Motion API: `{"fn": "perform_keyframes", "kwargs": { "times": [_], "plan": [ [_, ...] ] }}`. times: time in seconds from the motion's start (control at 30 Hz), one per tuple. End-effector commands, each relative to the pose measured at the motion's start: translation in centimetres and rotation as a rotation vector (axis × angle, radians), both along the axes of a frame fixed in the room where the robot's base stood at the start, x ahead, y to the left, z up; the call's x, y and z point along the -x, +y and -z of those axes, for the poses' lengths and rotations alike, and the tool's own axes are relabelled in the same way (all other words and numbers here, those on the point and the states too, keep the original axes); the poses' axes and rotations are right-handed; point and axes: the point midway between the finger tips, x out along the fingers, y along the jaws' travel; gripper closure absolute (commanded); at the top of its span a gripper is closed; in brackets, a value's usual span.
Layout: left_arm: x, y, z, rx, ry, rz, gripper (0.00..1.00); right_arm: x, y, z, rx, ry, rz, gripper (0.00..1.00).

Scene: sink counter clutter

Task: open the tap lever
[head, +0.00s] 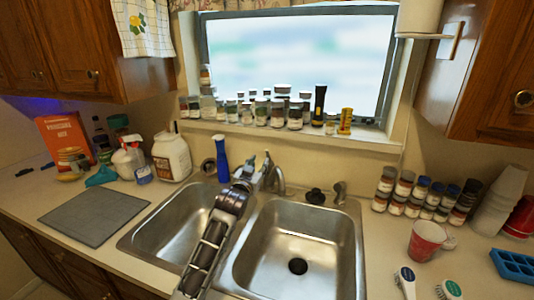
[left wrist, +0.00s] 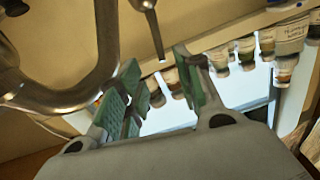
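The metal tap (head: 278,180) stands behind the double sink, at the divider between the basins. In the left wrist view its curved spout (left wrist: 100,75) fills the left side. A thin metal rod, which looks like the tap lever (left wrist: 149,22), comes down from the top edge of that view. My left gripper (head: 259,170) is beside the tap, and partly hides it in the head view. In the left wrist view the gripper (left wrist: 160,75) is open, its green pads apart, with nothing held. The rod's end lies just beyond the gap between the fingertips. My right gripper is not in view.
Several jars (head: 262,110) line the window sill behind the tap. A blue bottle (head: 222,158) and a white jug (head: 172,155) stand left of the tap. A black stopper (head: 315,196) and small metal fitting (head: 340,192) are to its right. Both basins look empty.

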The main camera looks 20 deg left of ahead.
Motion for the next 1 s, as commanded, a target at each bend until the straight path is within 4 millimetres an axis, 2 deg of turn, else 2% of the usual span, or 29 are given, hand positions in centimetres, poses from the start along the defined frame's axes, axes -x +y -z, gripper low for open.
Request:
{"fn": "perform_keyframes", "kwargs": {
  "times": [0.63,1.0],
  "plan": [
    [-5.4,-0.1,-0.2,0.0,-0.002,0.0,0.65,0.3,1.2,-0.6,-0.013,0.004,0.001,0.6],
    [-8.2,-0.1,-0.1,0.0,-0.001,0.0,0.65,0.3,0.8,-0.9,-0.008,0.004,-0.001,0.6]
  ]
}}
